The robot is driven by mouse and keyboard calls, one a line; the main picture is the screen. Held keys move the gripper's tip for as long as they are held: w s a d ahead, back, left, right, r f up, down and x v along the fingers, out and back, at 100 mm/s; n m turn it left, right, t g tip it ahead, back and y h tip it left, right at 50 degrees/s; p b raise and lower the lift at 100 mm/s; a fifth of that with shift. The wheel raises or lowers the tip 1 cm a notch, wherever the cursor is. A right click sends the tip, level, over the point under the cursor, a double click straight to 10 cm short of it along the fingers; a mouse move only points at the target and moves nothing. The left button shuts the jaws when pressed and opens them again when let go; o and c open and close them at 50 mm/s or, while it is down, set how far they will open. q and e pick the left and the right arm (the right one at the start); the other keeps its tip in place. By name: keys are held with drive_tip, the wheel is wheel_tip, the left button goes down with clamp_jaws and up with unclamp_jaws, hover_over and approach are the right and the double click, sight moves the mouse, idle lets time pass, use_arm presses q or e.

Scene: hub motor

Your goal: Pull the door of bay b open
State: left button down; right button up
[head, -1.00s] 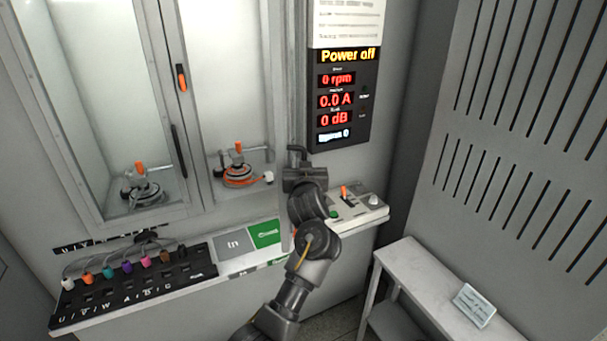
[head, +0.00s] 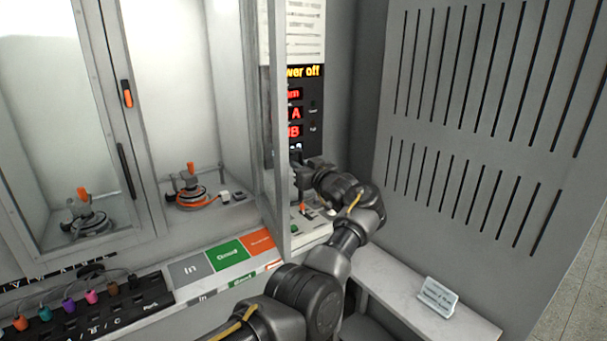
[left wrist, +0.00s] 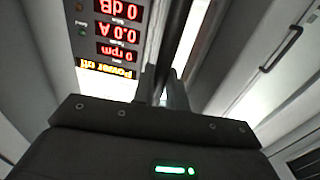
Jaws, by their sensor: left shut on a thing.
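The door of bay b (head: 277,130) is seen nearly edge-on in the head view, swung out from the right-hand bay, whose inside is open to view. My left gripper (head: 298,172) is on the right side of this door, shut on its handle. In the left wrist view the fingers (left wrist: 163,92) close around a dark upright bar (left wrist: 177,40), the handle. The handle is mostly hidden by the gripper in the head view. My right gripper is not in view.
The left-hand bay's door (head: 112,140) is shut. Bay b holds a motor (head: 195,195) with an orange knob. The display panel (head: 297,110) is partly covered by the door. A shelf with coloured plugs (head: 90,305) and cards (head: 228,254) runs below. A white side table (head: 405,290) stands right.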

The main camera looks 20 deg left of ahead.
use_arm(q)
drive_tip(key=shift+w+d+r, duration=0.1)
drive_tip(key=shift+w+d, duration=0.05)
drive_tip(key=shift+w, duration=0.15)
drive_tip(key=shift+r, duration=0.1)
drive_tip(key=c, duration=1.8)
unclamp_jaws()
drive_tip(key=shift+c, duration=0.2)
drive_tip(key=o, duration=0.3)
drive_tip(key=shift+w, duration=0.1)
drive_tip(key=shift+o, duration=0.2)
